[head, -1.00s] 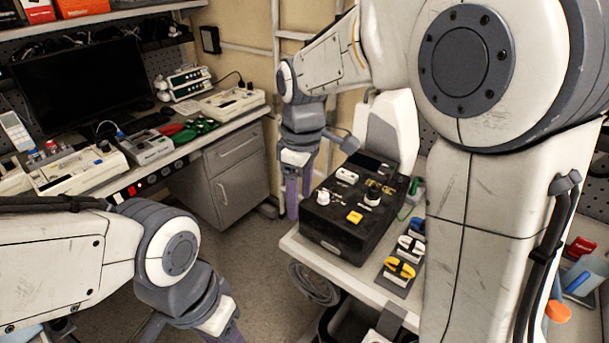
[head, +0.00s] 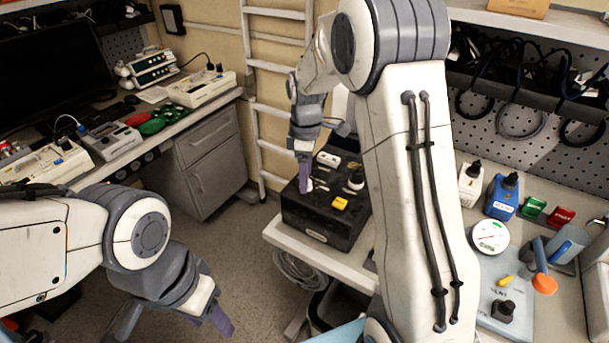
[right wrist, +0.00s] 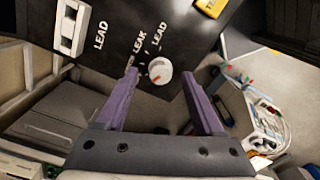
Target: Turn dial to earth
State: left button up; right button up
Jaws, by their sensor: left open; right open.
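The black box (head: 318,222) sits on the table's left end, with white and yellow parts on top. Its white round dial (head: 306,185) is at the near left of the top. In the right wrist view the dial (right wrist: 159,70) has a red mark at its lower left. The words LEAD and LEAK show beside it; I see no earth label. My right gripper (head: 304,180) points down at the dial, open. Its purple fingers lie either side of the dial in the wrist view; I cannot tell whether they touch it. My left gripper (head: 222,322) is open, low at the front left, away from the box.
A yellow block (head: 340,203) and a white switch (head: 328,159) are on the box top. My right arm hides the table just right of the box. A round gauge (head: 490,237) and a blue bottle (head: 503,196) stand further right. The floor left of the box is clear.

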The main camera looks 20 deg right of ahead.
jog(key=shift+f, duration=0.55)
jog(key=shift+c, duration=0.3)
jog(key=c, duration=1)
jog(key=shift+a, duration=0.15)
grip_shut()
